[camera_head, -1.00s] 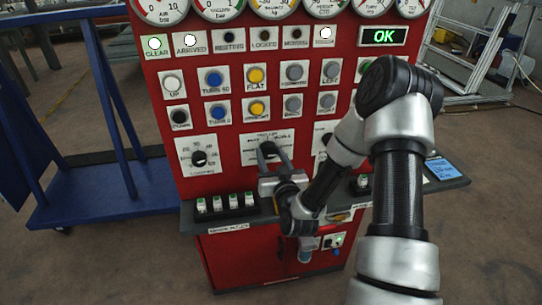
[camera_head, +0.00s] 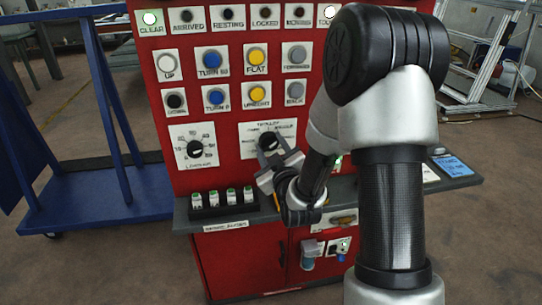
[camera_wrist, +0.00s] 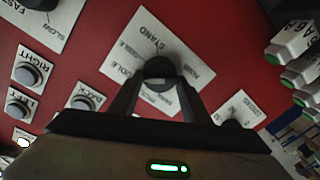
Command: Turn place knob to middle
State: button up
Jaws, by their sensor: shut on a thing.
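The place knob (camera_head: 268,142) is a round black knob on a white label plate in the red panel. In the wrist view the knob (camera_wrist: 159,70) sits between my two finger ends, above the word plate with STAND and POLE readable. My gripper (camera_head: 278,158) is shut on the knob from the front, one finger on each side. It also shows in the wrist view (camera_wrist: 159,82). The knob's pointer is mostly hidden by the fingers, so I cannot tell which mark it points at.
A second black dial (camera_head: 195,149) is to the left. Blue, yellow and grey buttons are above. My arm covers the panel's right side. A blue frame (camera_head: 110,100) stands left.

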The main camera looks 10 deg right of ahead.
jog(key=shift+n+b, duration=0.6)
jog(key=o, duration=1)
